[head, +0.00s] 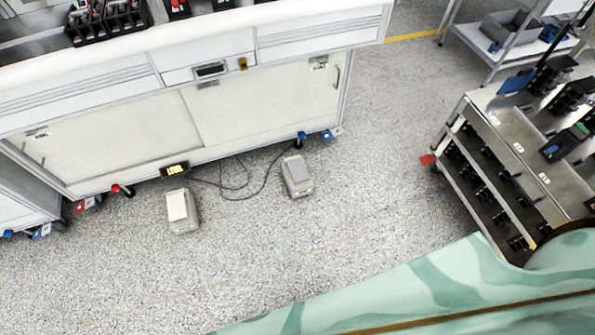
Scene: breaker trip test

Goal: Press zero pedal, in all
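Two foot pedals stand on the speckled grey floor in front of the bench. The left pedal (182,211) has a cream top plate on a grey body. The right pedal (297,176) has a grey top plate and sits a little nearer the bench's right end. Black cables run from near the bench's lower edge across the floor by the pedals. I cannot read any marking that tells which one is the zero pedal. Nothing rests on either pedal. Neither of my grippers is in view.
The white bench (110,150) stands on casters behind the pedals. A small box with a lit yellow display (175,170) is at its lower edge. A metal cart (500,140) with black devices stands at right, a shelf trolley (490,45) behind it.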

